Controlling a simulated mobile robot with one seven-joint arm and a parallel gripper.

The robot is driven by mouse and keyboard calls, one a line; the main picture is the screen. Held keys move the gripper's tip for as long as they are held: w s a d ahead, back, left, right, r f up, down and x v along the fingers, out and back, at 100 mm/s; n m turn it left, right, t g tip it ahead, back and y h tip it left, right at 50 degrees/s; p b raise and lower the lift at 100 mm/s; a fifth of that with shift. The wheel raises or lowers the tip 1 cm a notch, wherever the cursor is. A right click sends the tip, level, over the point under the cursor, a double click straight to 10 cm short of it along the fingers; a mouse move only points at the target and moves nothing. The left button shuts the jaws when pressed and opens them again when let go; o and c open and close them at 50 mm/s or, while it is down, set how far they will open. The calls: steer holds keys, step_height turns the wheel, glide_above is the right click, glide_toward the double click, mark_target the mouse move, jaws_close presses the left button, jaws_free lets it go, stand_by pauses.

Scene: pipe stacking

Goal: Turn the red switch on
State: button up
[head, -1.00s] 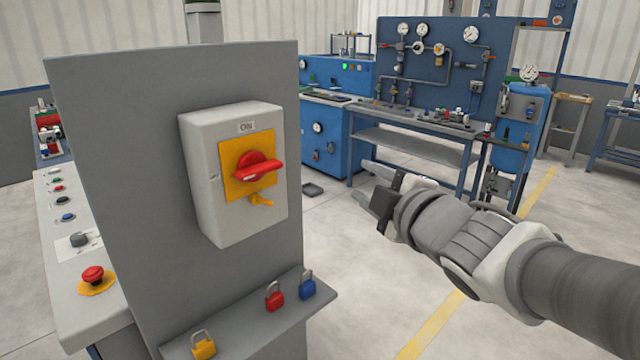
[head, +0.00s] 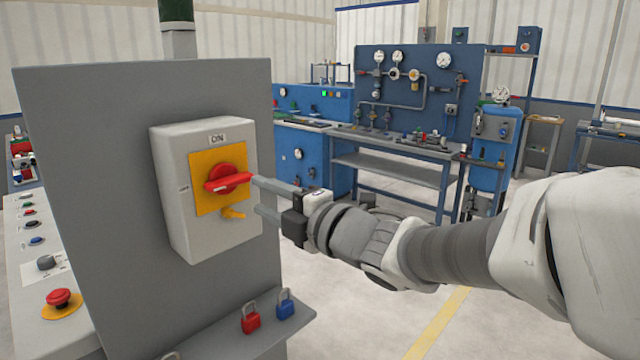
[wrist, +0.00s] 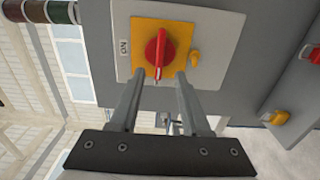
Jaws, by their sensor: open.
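The red switch (head: 228,180) is a rotary handle on a yellow plate (head: 205,205), on a light grey box fixed to a grey upright panel. Its handle lies roughly horizontal in the head view, below an ON label (head: 217,139). My gripper (head: 256,194) is open and empty, coming from the right, with its fingertips close to the switch. In the wrist view, the gripper fingertips (wrist: 159,76) lie to either side of the lower end of the red handle (wrist: 160,52). I cannot tell whether they touch it.
A yellow tab (head: 233,212) sits just below the switch. A ledge lower on the panel holds red (head: 250,318) and blue (head: 285,304) padlocks. A console with a red push button (head: 59,298) stands at the left. A blue workbench with gauges (head: 415,85) is behind.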

mark_target(235, 184)
steer(key=x, duration=0.8)
steer(key=shift+w+a, duration=0.25)
steer(key=shift+w, duration=0.05)
jaws_close()
